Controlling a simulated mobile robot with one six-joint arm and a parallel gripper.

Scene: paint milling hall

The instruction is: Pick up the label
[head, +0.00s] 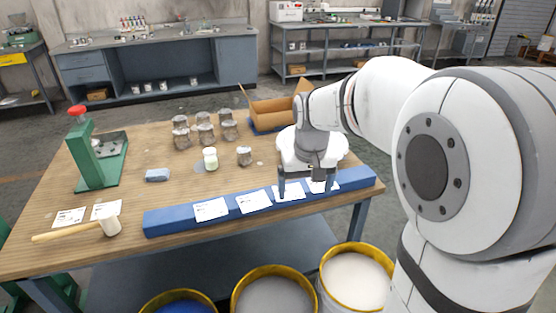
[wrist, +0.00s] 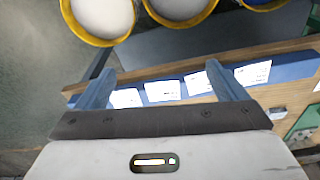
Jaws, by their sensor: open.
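Several white labels lie in a row on a long blue bar (head: 165,222) along the table's front edge. In the head view they run from the leftmost label (head: 210,210) past a second (head: 254,202) and a third (head: 289,192) to the rightmost, partly hidden by my gripper (head: 308,188). My gripper is open and empty, pointing down over the bar's right part. In the wrist view, labels (wrist: 162,91) show between and beyond the spread fingers (wrist: 160,70). Whether the fingertips touch the bar is unclear.
An open cardboard box (head: 270,110) is behind. Yellow-rimmed paint drums (head: 355,277) stand in front.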

